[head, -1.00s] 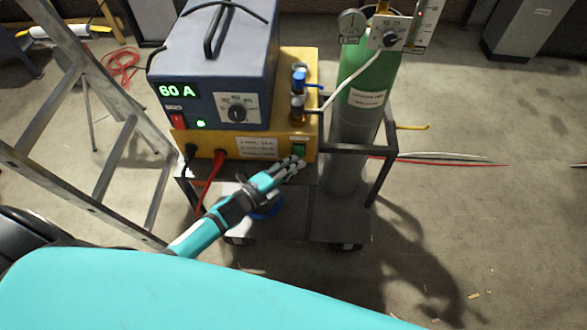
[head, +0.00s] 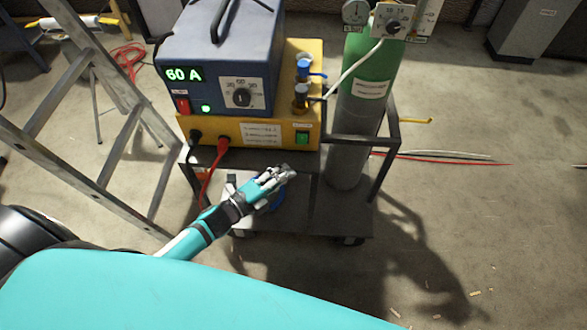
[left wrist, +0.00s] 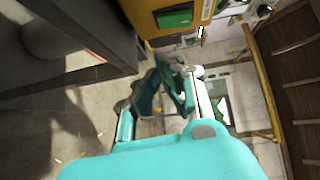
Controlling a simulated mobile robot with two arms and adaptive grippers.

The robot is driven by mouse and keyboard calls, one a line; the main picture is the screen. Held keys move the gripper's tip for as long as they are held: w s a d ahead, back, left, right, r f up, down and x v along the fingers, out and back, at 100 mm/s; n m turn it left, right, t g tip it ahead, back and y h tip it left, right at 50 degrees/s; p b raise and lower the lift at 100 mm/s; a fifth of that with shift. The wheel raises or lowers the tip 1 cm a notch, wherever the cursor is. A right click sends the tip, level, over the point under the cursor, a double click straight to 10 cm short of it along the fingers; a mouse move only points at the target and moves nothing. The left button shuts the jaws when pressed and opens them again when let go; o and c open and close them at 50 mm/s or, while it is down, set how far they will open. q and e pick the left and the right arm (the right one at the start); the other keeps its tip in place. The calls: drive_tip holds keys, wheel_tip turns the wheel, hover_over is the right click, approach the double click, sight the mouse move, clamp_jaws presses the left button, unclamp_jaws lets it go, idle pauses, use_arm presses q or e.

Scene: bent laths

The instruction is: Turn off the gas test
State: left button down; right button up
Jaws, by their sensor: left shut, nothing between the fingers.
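A green rocker switch (head: 302,138), seemingly the gas test switch, sits at the right end of the front of a yellow box (head: 218,128). It also shows at the top of the left wrist view (left wrist: 174,17). Its small label is too small to read, and I cannot tell which way the rocker is tipped. My left gripper (head: 289,170) is shut and empty, below the switch and apart from it. In the left wrist view its fingers (left wrist: 170,75) lie below the switch. My right gripper is not in view.
A blue-grey welder (head: 218,55) reading 60 A stands on the yellow box. Blue and brown valve parts (head: 302,88) stand beside it. A green and grey gas cylinder (head: 358,110) is at the right, a ladder (head: 92,95) at the left. A cart rail (head: 350,138) runs near the switch.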

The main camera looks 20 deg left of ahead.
use_arm(q)
drive_tip(key=v, duration=0.6)
drive_tip(key=shift+f+b, duration=0.35)
drive_tip(key=shift+b, duration=0.1)
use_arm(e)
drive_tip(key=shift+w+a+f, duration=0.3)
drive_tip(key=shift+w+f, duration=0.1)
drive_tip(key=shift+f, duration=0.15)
use_arm(q)
drive_tip(key=shift+s+d, duration=0.1)
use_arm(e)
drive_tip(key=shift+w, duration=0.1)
